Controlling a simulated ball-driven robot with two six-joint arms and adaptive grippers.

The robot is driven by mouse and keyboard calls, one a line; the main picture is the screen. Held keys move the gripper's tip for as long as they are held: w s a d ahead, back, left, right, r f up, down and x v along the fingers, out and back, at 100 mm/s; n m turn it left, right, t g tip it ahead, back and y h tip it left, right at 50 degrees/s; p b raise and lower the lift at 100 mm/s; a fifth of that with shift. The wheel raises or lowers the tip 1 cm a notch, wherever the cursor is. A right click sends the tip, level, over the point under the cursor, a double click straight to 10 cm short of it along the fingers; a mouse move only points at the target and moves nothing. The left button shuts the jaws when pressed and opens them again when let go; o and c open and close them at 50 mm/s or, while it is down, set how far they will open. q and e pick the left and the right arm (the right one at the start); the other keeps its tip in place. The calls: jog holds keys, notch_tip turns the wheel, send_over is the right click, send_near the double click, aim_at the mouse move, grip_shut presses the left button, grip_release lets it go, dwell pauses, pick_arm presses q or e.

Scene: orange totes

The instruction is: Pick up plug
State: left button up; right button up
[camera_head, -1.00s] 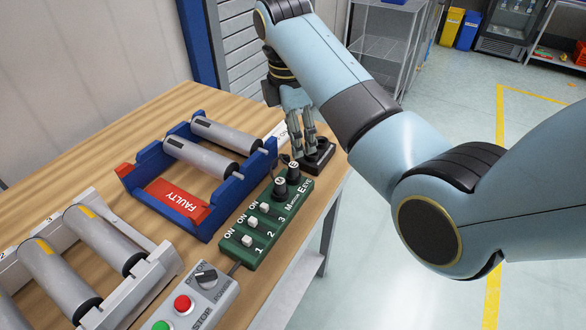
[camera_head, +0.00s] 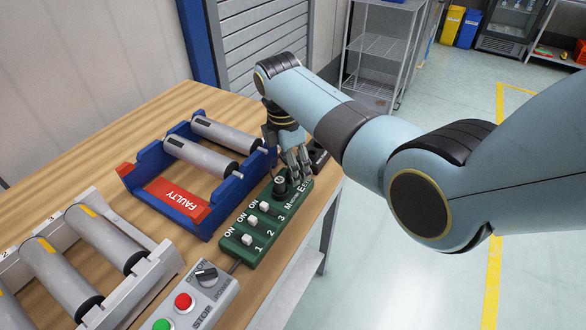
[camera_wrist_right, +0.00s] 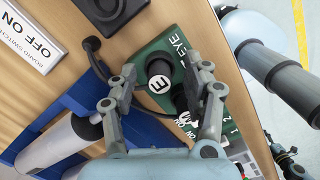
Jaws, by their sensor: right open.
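Two black plugs sit in the green panel (camera_head: 252,232). In the head view the nearer plug (camera_head: 280,187) shows clearly, and the farther one is hidden behind my right gripper (camera_head: 304,168). In the right wrist view one plug marked E (camera_wrist_right: 159,78) is between the open fingers of my right gripper (camera_wrist_right: 163,80), with no clear contact.
The blue rack with the red FAULTY label (camera_head: 178,200) stands left of the panel, holding grey rollers. A grey control box with buttons (camera_head: 202,295) is in front. The table's right edge is close.

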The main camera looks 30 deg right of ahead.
grip_shut()
dwell(0.3)
jog(key=shift+r, duration=0.1)
jog(key=shift+r, duration=0.45)
notch_tip(320, 180, up, 3)
jog(key=shift+w+f, duration=0.1)
jog(key=shift+f, duration=0.05)
jog(key=s+d+r, duration=0.7)
jog(key=d, duration=0.2)
jog(key=shift+s+d+r, duration=0.15)
